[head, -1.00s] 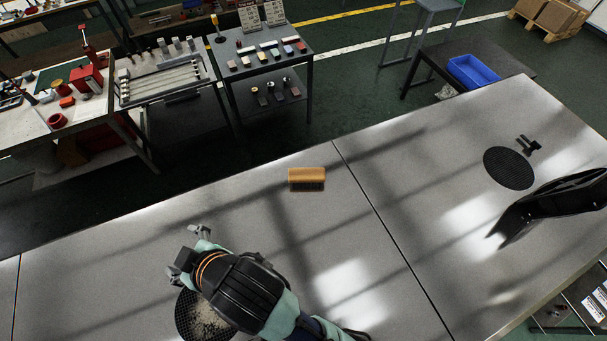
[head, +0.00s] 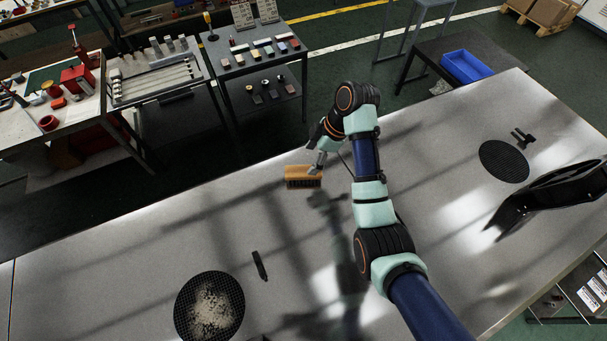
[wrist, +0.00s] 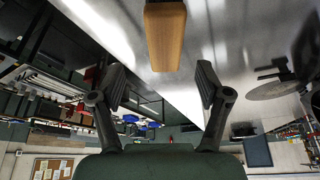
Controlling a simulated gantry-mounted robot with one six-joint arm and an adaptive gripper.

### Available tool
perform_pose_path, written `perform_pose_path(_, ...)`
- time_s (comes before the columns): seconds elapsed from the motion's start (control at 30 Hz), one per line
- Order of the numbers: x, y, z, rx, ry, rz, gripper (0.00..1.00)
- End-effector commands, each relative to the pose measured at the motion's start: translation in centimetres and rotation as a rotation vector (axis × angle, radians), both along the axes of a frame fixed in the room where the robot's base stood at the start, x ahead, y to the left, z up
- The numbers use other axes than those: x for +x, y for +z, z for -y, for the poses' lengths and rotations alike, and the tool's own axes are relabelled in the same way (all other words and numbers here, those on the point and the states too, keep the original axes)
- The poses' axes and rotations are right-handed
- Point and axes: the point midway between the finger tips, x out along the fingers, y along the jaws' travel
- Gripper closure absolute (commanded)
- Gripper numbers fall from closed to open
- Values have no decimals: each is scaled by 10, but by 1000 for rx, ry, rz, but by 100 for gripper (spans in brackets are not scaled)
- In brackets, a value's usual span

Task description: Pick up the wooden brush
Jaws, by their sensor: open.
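The wooden brush (head: 297,175) is an orange-brown block with dark bristles beneath, lying on the grey metal table near its far edge. In the wrist view its wooden top (wrist: 165,38) shows at the upper middle, beyond and between the fingers. My gripper (head: 316,170) is at the brush's right end in the head view, partly hidden by my arm. In the wrist view my gripper (wrist: 207,85) has its two fingers wide apart with nothing between them. I cannot tell whether a finger touches the brush.
A round black mesh (head: 210,306) with pale grains lies at the front left of the table (head: 110,265), beside a small dark tool (head: 260,265). Another round mesh (head: 504,161) and a black curved part (head: 550,195) are at the right. The table around the brush is clear.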

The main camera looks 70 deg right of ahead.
Motion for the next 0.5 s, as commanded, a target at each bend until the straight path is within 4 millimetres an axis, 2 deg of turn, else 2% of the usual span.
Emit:
perform_pose_path(0.03, 2, -14, -1, 0, 1, 0, 24)
perform_pose_path(0.2, 6, -17, -3, -1, -2, 1, 24)
perform_pose_path(0.3, 9, -34, -8, -1, 0, 0, 24)
perform_pose_path(0.37, 12, -35, -13, 1, -1, -1, 24)
perform_pose_path(0.5, 19, -56, -17, 0, -1, -1, 24)
